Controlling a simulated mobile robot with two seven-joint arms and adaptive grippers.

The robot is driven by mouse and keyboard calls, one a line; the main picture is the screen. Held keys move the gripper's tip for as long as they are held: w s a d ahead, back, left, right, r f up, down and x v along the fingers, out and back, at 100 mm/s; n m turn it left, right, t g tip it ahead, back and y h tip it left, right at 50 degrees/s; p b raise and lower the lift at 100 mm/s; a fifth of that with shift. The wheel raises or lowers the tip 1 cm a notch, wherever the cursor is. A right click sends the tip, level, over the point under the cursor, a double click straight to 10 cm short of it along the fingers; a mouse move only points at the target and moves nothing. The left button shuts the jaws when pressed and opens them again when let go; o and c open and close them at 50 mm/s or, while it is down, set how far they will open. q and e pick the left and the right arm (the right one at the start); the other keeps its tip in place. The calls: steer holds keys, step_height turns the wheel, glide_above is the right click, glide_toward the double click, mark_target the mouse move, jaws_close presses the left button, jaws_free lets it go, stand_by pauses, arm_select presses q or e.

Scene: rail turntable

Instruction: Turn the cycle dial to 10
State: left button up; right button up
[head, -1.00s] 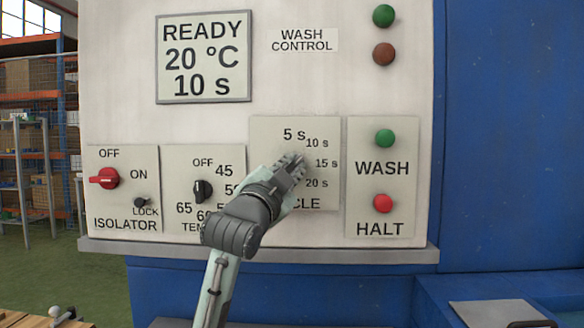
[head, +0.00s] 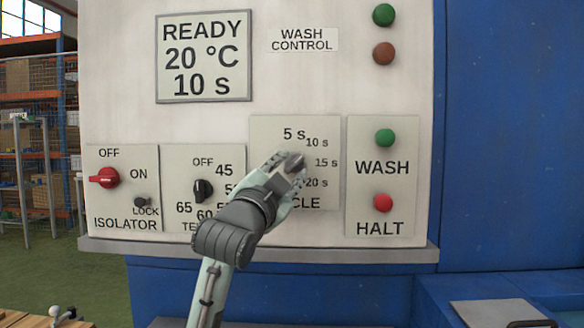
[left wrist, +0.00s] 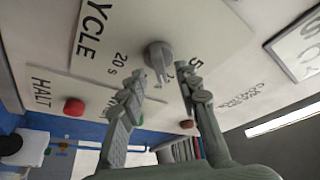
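The cycle dial (left wrist: 158,57) is a grey round knob with a raised ridge on the cycle panel (head: 263,130), which has marks for 5, 10, 15 and 20 s. In the head view my left gripper (head: 293,163) covers the dial. In the left wrist view the left gripper's (left wrist: 163,76) fingers are apart, with the dial between and just beyond their tips. I see no finger closed on it. Which mark the dial points to is unclear. The display (head: 203,57) reads READY, 20 °C, 10 s. My right gripper is not in view.
Left of the cycle panel are the black temperature knob (head: 203,190) and red isolator switch (head: 104,178). Right of it are the green wash button (head: 385,137) and red halt button (head: 383,203). A grey ledge (head: 300,256) runs below the panels.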

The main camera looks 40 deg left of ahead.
arm_select(q)
steer(key=v, duration=0.5)
steer(key=shift+s+d+f, duration=0.1)
steer(key=shift+s, duration=0.25)
